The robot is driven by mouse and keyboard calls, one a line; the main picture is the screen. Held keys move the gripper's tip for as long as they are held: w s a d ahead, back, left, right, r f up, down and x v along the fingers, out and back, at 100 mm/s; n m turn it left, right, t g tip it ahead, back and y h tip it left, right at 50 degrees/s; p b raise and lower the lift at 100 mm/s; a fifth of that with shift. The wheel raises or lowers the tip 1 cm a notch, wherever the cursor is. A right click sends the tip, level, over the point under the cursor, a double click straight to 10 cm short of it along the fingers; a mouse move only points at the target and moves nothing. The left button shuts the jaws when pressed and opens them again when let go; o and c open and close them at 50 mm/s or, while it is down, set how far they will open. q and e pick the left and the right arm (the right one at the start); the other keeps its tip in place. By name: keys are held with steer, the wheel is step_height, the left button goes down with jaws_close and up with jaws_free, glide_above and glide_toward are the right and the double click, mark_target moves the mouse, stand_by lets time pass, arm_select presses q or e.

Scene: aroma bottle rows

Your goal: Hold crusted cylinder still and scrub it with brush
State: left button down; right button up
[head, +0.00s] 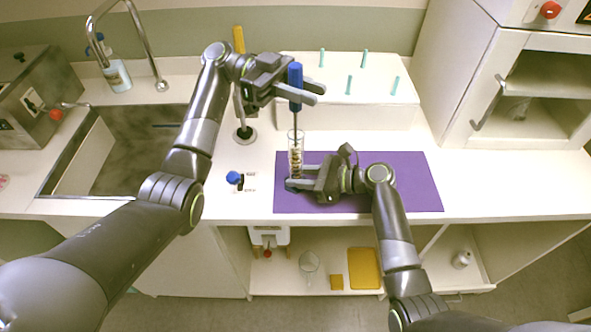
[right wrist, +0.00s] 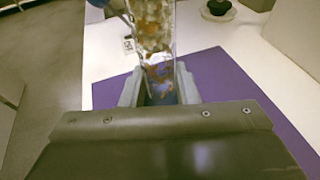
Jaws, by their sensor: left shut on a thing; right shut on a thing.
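The crusted cylinder (head: 296,143) is a clear glass tube with brown and whitish crust in its lower part. It stands upright at the left part of the purple mat. My right gripper (head: 290,187) is shut on its lower end, and the right wrist view shows the crusted glass (right wrist: 155,40) between the fingers. The brush has a blue handle (head: 295,80) and a thin dark shaft that runs down into the cylinder's mouth. My left gripper (head: 314,93) is shut on the blue handle above the cylinder. The brush's lower end is hidden among the crust.
The purple mat (head: 400,185) is bare on its right side. A white rack (head: 345,115) with several teal pegs stands behind it. A yellow-handled tool (head: 239,40) stands left of the rack. A small blue-capped item (head: 234,178) lies left of the mat. A sink (head: 150,150) is further left.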

arm_select(q)
step_height(320, 180, up, 9)
steer(key=shift+f, duration=0.2)
stand_by(0.8)
steer(key=shift+r, duration=0.15)
steer(key=shift+r, duration=2.85)
arm_select(e)
steer(key=o, duration=0.8)
steer(key=shift+o, duration=0.2)
steer(key=v, duration=1.2)
